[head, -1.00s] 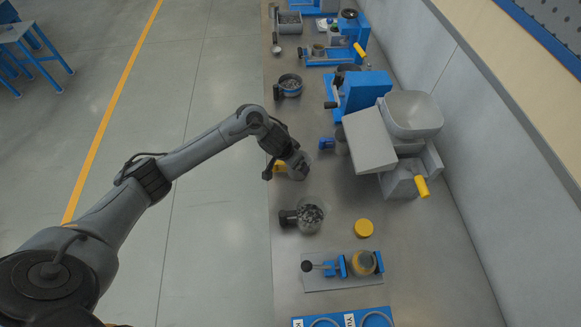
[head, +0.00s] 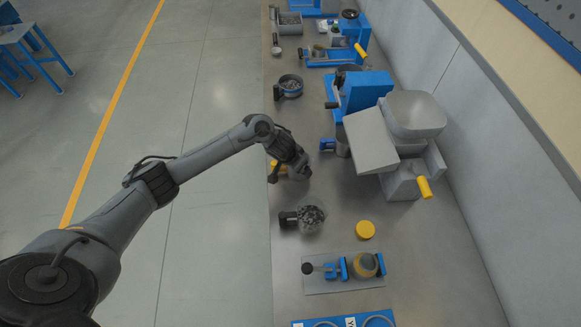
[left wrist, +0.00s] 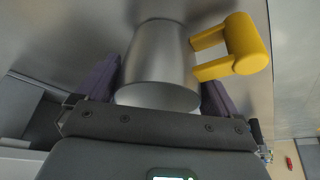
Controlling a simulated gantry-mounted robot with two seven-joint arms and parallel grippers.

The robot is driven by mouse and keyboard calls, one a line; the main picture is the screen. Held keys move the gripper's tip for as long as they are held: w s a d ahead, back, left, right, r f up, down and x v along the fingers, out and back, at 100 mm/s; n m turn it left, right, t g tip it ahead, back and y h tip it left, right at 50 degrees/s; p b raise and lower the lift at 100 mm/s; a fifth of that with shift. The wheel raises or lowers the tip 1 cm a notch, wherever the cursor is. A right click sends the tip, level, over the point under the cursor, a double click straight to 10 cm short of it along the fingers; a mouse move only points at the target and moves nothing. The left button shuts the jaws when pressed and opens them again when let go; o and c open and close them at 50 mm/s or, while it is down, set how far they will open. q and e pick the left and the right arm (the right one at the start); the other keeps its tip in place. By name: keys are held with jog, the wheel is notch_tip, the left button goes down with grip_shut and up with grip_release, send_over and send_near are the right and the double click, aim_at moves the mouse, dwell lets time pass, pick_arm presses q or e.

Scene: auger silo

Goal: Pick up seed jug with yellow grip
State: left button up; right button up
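The seed jug with the yellow grip is a grey metal jug (left wrist: 158,55) with a yellow handle (left wrist: 232,45) on its right in the left wrist view. In the head view its yellow grip (head: 275,168) shows at the bench's left part, and the gripper hides most of the body. My left gripper (head: 298,172) is over the jug. In the left wrist view its two fingers (left wrist: 160,80) stand on either side of the jug body, seemingly with narrow gaps, so it looks open around the jug. My right gripper is not in view.
A dark-handled jug of dark pieces (head: 311,215) stands just nearer. A blue-handled cup (head: 340,147) and a grey hopper machine (head: 412,115) stand right of the gripper. Another filled jug (head: 290,86) stands farther back.

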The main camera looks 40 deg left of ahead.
pick_arm(q)
jog(key=shift+c, duration=0.5)
jog(key=shift+r, duration=0.1)
